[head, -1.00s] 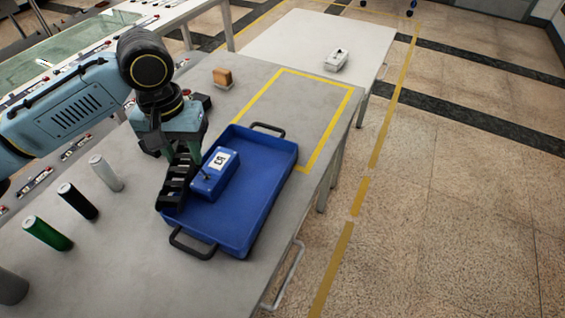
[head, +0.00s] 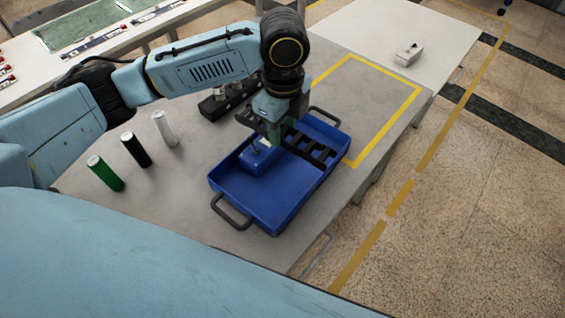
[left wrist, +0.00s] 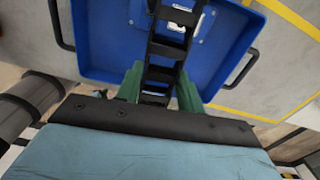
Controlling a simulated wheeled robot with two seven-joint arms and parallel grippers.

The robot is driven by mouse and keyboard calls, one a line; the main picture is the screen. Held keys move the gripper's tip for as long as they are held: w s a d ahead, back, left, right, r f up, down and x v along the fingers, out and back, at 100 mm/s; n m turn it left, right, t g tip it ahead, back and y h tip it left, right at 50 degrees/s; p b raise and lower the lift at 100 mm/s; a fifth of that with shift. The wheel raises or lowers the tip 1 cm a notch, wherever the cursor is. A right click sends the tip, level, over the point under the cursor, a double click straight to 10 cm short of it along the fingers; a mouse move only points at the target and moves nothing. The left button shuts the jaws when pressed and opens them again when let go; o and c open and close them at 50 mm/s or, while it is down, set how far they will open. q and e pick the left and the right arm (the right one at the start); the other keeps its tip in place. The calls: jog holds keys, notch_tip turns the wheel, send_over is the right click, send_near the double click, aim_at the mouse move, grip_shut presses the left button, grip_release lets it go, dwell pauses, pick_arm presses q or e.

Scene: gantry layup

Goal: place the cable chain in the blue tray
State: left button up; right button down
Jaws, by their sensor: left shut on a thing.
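My left gripper (head: 284,130) is shut on the black cable chain (head: 308,150) and holds it over the blue tray (head: 262,207). The chain is a ladder-like strip of links that reaches out toward the tray's right side in the head view. In the left wrist view the cable chain (left wrist: 167,48) runs up from between the green fingers (left wrist: 159,88), with the blue tray (left wrist: 100,50) behind it. I cannot tell whether the chain touches the tray. My right gripper is not in view.
A blue box (head: 256,158) sits in the tray, partly hidden by the gripper. Green (head: 105,173), black (head: 136,149) and silver (head: 165,129) cylinders stand left of the tray. A black holder (head: 228,98) is behind. The yellow-outlined area (head: 365,100) is clear.

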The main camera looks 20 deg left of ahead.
aim_at(300, 140)
pick_arm(q)
jog(key=m, duration=0.2)
jog(key=d+m, duration=0.1)
jog(key=m, duration=0.1)
jog(key=shift+s+m, duration=0.15)
jog(key=shift+m, duration=0.25)
jog(key=m, duration=0.2)
jog(key=d+m, duration=0.1)
jog(key=m, duration=0.1)
jog(key=m+p, duration=0.1)
jog(key=m, duration=0.1)
jog(key=shift+s+d+f+m, duration=0.2)
jog(key=shift+d+m, duration=0.15)
jog(key=shift+m, duration=0.05)
jog(key=m, duration=0.3)
jog(key=shift+s+d+f+m+p, duration=0.1)
jog(key=shift+s+d+m+p, duration=0.05)
jog(key=shift+d+m+p, duration=0.2)
jog(key=m, duration=0.3)
jog(key=shift+d+f, duration=0.15)
jog(key=shift+d, duration=0.2)
notch_tip(300, 140, down, 5)
jog(key=shift+s+r+b, duration=0.1)
jog(key=shift+r+b, duration=0.1)
jog(key=shift+b, duration=0.2)
jog(key=shift+f, duration=0.4)
jog(key=shift+f+b, duration=0.5)
jog(key=shift+f, duration=1.75)
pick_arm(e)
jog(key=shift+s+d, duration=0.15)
